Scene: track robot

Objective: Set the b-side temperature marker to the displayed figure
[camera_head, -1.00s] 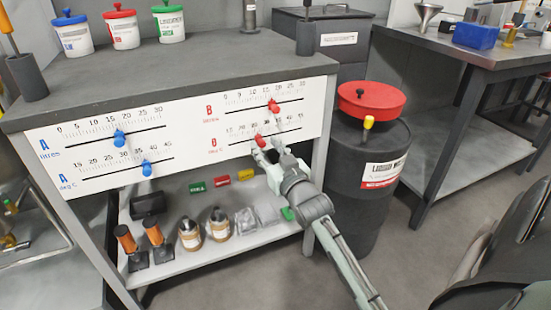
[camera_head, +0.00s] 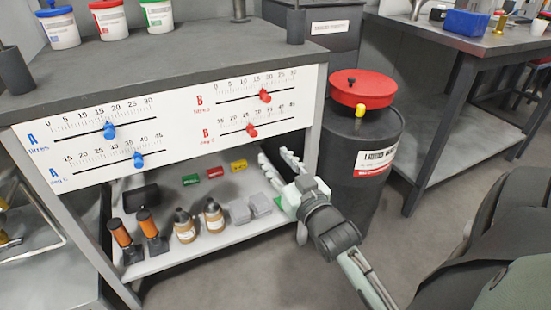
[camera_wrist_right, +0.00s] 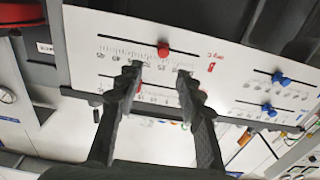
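The b-side temperature marker is the lower red slider (camera_head: 251,130) on the white panel (camera_head: 185,172). It sits near the 25 mark of the B deg C scale. The wrist view shows this red marker (camera_wrist_right: 163,49) beyond the fingers, clear of them. The upper red marker (camera_head: 265,96) is on the B litres scale; in the wrist view a finger partly covers it. My right gripper (camera_head: 279,162) is open and empty, in front of and below the panel, touching neither marker. My left gripper is not in view. I see no readable displayed figure.
Blue markers (camera_head: 109,130) sit on the A scales at the left. Bottles, blocks and handled tools stand on the shelf (camera_head: 190,252) below. A dark drum (camera_head: 355,165) with a red lid stands close right of the bench. Open floor lies in front.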

